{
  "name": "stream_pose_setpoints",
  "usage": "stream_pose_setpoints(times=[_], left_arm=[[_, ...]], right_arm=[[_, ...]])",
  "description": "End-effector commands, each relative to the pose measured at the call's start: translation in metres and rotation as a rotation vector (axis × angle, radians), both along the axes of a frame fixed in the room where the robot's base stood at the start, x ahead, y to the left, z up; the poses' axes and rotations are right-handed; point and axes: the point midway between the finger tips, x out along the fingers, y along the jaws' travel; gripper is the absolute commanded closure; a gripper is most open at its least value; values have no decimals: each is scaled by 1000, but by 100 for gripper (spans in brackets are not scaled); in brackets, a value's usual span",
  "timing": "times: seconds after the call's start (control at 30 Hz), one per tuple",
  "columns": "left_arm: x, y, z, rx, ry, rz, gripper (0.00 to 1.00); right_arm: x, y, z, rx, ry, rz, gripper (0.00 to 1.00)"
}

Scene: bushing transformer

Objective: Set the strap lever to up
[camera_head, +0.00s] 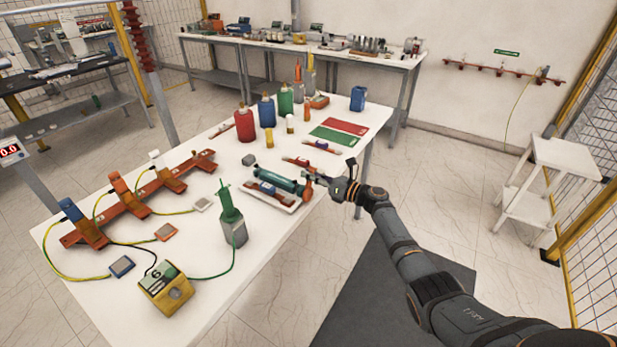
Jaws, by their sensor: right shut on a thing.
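A teal cylindrical tool (277,179) lies on a white tray (287,208) at the right edge of the white table. A small orange-red piece (308,188) sits at the tool's right end; it may be the strap lever, but it is too small to tell whether it is up or down. My right gripper (319,181) reaches in from the right and is shut at this orange-red piece. Its fingertips are small and partly hide the contact. My left gripper is not in view.
Red, blue and green bottles (266,111) stand behind the tray. A green-topped grey can (233,223), a yellow meter (166,288) and a red rail with clamps (139,202) stand to the left. A white step stool (540,182) is at the right.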

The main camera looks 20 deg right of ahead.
Motion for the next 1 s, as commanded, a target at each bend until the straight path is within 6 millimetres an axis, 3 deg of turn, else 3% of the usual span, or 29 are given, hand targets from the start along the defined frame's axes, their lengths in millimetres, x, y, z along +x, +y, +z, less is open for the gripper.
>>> stream_pose_setpoints(times=[0.4,0.87,0.9,1.0], left_arm=[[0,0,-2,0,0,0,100],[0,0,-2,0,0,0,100],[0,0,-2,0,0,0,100],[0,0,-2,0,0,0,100]], right_arm=[[4,-7,-7,113,93,1,100],[5,-7,-8,122,101,1,100],[5,-7,-8,122,101,1,85],[5,-7,-8,122,100,1,71]])
